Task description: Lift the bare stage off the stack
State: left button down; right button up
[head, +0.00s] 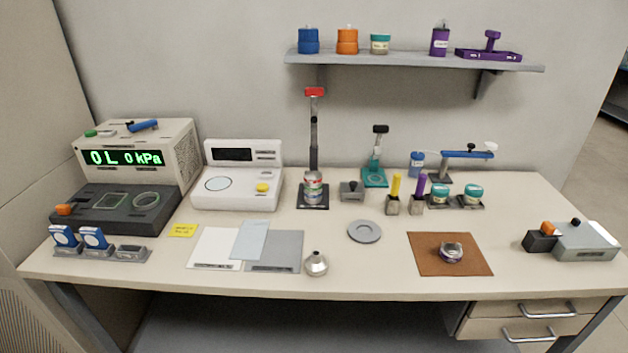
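A stack (313,187) of short round pieces with metallic, reddish and greenish bands stands upright on a dark square base (315,204). A dark post with a red top (314,92) rises just behind it. I cannot make out the separate stages or tell which one is bare. Neither of my grippers is in view, and nothing covers the stack.
A grey round dish (364,231) lies right of the stack, nearer the front. A silver funnel-like piece (316,263) stands near the front edge. A small grey block (352,191) and yellow-handled tool (394,195) stand right of the stack. A white instrument (237,178) is left.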

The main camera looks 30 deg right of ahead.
aim_at(312, 178)
jog(key=l, duration=1.25)
jog(key=i+u, duration=0.05)
